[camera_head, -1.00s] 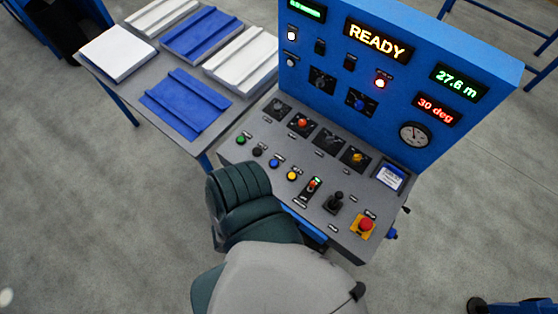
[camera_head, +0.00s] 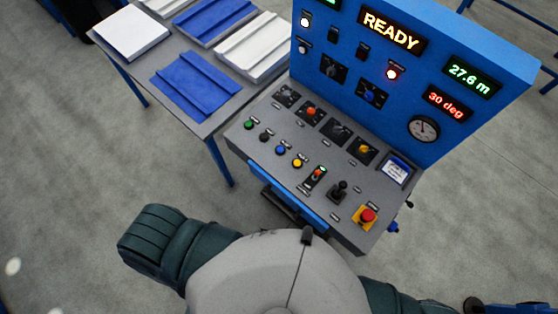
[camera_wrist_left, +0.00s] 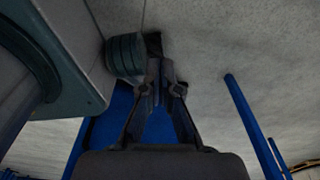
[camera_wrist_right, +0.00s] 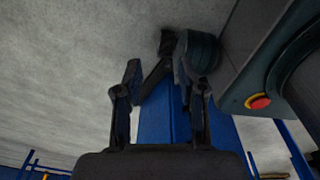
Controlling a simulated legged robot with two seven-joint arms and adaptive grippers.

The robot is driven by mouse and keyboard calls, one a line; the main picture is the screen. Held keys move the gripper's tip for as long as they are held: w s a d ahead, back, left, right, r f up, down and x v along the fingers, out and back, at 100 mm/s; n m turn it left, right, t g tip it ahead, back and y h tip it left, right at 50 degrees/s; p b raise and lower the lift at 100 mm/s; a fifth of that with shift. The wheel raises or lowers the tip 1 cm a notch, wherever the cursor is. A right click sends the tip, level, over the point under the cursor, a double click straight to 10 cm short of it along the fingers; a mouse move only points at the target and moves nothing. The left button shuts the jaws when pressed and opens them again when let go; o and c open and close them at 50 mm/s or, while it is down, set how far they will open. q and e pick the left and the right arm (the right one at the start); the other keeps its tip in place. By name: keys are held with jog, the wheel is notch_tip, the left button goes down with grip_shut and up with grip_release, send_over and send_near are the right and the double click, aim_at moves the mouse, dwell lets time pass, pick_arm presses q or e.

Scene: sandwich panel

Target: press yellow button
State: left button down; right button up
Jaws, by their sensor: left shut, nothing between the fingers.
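The yellow button (camera_head: 298,163) sits in a row on the sloped grey console (camera_head: 319,151), right of the blue button (camera_head: 281,149) in the head view. Nothing covers it. My left gripper shows in the left wrist view (camera_wrist_left: 160,68), its fingers shut with nothing between them. My right gripper shows in the right wrist view (camera_wrist_right: 157,68), its fingers apart and empty. Neither gripper's fingers can be made out in the head view, where a dark green part of my left arm is at lower left, apart from the console. The yellow button is not seen in either wrist view.
A green button (camera_head: 248,124) and a black button (camera_head: 264,136) are farther left. Right of the yellow button are a switch (camera_head: 315,177), a joystick (camera_head: 339,189) and a red emergency stop (camera_head: 368,215). A blue panel reading READY rises behind. A table (camera_head: 207,125) with panels stands left.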

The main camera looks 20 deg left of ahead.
pick_arm(q)
jog(key=w+d+r+t+p, duration=0.1)
jog(key=w+d+r+p, duration=0.15)
jog(key=w+r, duration=1)
jog(key=w+d+r+t+p, duration=0.15)
jog(key=w+r+p, duration=0.25)
jog(key=w+r, duration=0.9)
jog(key=w+d+r+t+h, duration=0.1)
jog(key=w+d+r, duration=0.1)
jog(key=r, duration=0.3)
jog(key=w+d+r+n+t+h+p, duration=0.1)
jog(key=w+d+r, duration=0.2)
jog(key=w+r, duration=0.2)
jog(key=w+d+r+t+h+p, duration=0.1)
jog(key=w+d+r, duration=0.2)
jog(key=w+r, duration=0.1)
jog(key=shift+r+n+h, duration=0.3)
jog(key=shift+r, duration=0.5)
jog(key=w+d+r+n+h+p, duration=0.1)
jog(key=w+d+r+h, duration=0.1)
jog(key=w+r, duration=0.3)
jog(key=shift+w+r+n, duration=0.35)
jog(key=shift+w+n, duration=0.05)
jog(key=shift+w, duration=0.05)
pick_arm(e)
notch_tip(320, 180, up, 9)
jog(key=shift+r, duration=0.2)
